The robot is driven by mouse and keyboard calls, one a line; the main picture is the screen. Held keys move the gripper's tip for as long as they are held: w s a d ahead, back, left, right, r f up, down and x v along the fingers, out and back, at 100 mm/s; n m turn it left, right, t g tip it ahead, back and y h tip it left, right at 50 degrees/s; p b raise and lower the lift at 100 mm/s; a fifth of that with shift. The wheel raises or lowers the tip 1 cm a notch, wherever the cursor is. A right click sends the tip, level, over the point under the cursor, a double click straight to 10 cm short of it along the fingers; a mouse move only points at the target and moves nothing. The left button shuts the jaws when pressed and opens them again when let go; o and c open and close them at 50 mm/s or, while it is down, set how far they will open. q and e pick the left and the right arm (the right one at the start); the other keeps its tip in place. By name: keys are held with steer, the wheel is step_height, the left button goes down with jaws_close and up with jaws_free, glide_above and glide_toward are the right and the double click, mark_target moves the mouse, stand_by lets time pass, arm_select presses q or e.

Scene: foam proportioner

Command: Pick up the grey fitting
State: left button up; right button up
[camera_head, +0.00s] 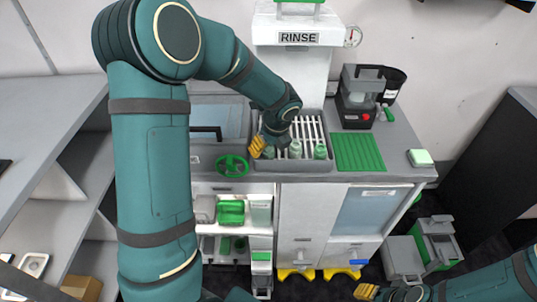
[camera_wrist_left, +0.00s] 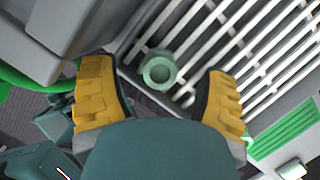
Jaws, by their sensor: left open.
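Pale grey-green fittings stand on the white slatted rack of the rinse basin. In the head view one fitting (camera_head: 294,150) is near the middle of the front row and another (camera_head: 320,151) is to its right. A third (camera_head: 268,152) shows beside my left gripper (camera_head: 262,145). The left wrist view shows one round fitting (camera_wrist_left: 158,70) with a hole in its top, in the gap between the two yellow fingers. The left fingers are open and apart from it. My right gripper (camera_head: 367,291) is low at the bottom edge; its fingers show only partly.
The rinse basin (camera_head: 326,164) has a raised grey rim. A green wheel (camera_head: 231,165) is left of it and a green ribbed mat (camera_head: 358,152) right of it. A grey machine (camera_head: 358,100) stands behind the mat. A small green-white block (camera_head: 420,158) lies at the counter's right.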

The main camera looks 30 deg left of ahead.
arm_select(q)
steer(key=shift+x, duration=0.85)
steer(key=c, duration=1.1)
